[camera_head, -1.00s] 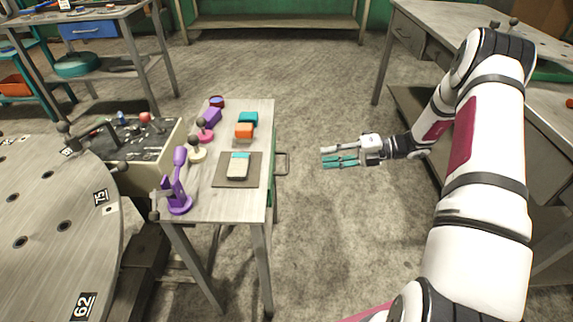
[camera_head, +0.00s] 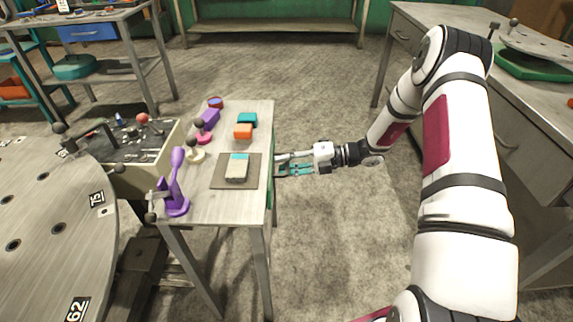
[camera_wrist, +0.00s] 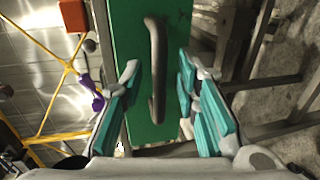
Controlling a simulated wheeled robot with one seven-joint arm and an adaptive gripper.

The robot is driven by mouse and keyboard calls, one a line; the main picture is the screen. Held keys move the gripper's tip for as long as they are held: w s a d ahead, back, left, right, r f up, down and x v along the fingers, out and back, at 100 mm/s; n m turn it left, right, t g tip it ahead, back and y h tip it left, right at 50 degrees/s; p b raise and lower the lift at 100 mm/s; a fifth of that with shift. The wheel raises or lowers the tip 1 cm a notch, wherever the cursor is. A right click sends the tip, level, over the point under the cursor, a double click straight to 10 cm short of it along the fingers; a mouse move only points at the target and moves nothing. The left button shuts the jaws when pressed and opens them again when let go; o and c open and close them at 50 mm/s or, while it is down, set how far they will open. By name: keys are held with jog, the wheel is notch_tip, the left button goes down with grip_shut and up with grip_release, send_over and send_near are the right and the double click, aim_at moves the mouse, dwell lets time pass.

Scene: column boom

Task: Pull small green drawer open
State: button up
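The small green drawer (camera_wrist: 130,75) is in the side of the small table. In the wrist view its green front fills the middle, with a dark bar handle (camera_wrist: 157,70) running up and down the picture. In the head view only a thin green edge (camera_head: 271,192) of the drawer shows. My gripper (camera_head: 282,165) is at the table's right side, at the handle. In the wrist view its teal-padded fingers (camera_wrist: 158,90) are apart, one on each side of the handle, with a gap on both sides. The drawer looks closed.
A larger workbench (camera_head: 545,110) stands at right. The floor (camera_head: 340,235) right of the small table is clear.

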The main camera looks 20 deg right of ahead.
jog(key=shift+c, duration=0.5)
grip_shut()
jog(key=f+v, duration=0.2)
jog(key=v, duration=1)
jog(key=shift+d+f, duration=0.25)
jog(key=shift+d, duration=0.15)
jog(key=shift+s, duration=0.15)
jog(key=shift+o, duration=0.5)
grip_release()
jog(key=shift+d, duration=0.1)
